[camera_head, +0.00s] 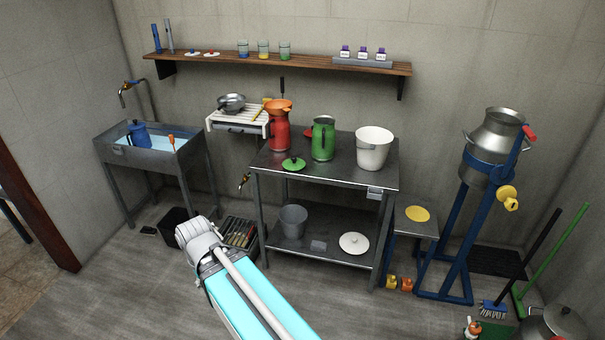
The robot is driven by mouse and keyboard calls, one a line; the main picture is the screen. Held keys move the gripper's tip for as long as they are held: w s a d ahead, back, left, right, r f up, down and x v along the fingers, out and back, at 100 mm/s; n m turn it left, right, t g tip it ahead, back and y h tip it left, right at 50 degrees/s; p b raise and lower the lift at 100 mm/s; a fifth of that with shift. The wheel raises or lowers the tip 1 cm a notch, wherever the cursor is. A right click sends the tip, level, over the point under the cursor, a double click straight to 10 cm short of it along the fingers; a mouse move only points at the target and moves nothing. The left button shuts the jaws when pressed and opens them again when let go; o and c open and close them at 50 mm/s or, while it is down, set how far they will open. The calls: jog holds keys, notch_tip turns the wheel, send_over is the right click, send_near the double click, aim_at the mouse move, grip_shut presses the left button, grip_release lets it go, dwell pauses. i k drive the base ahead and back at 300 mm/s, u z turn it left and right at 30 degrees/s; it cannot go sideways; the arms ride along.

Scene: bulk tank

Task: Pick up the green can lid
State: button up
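The green can lid (293,164) lies flat near the front left of the steel table's top, with a small knob up. The green can (323,139) stands upright just behind it to the right, apart from it. My arm reaches in from the bottom edge, in front of and below the table. No gripper fingers can be made out, and nothing of mine touches the lid.
The steel table (345,174) also bears a red can (279,132) with an orange funnel, close behind the lid, and a white bucket (374,148). A wooden shelf (300,64) runs above. A blue stand (454,240) with a milk churn (494,145) is at right.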

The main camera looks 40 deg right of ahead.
aim_at(293, 164)
jog(key=k, duration=0.35)
jog(key=z, duration=1.7)
jog(key=i, duration=1.2)
